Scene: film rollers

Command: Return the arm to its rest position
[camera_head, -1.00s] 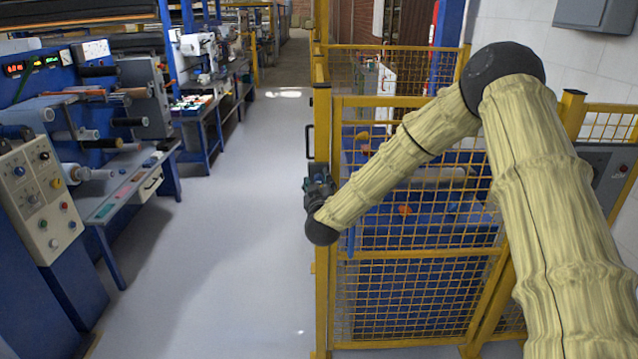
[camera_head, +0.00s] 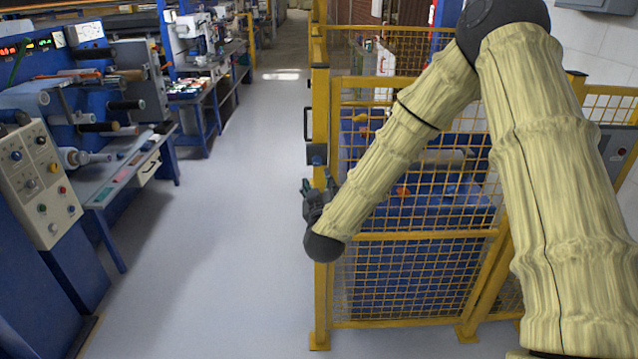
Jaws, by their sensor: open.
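My arm, in a ribbed yellowish cover, rises from the lower right, bends at a dark elbow near the top and slopes down to the left. My gripper (camera_head: 308,188) is small and dark at the end of the arm, beyond the dark wrist. It stands in front of the left post of the yellow mesh fence in the picture. It is open, and I see nothing held in it. Its fingers point up and away and are partly hidden by the wrist.
The yellow mesh fence (camera_head: 420,237) runs behind my arm, with blue machinery behind it. A control panel (camera_head: 38,182) and blue machines with rollers (camera_head: 118,105) line the left. The grey aisle floor (camera_head: 215,240) between them is clear. A grey box (camera_head: 617,142) is at the right.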

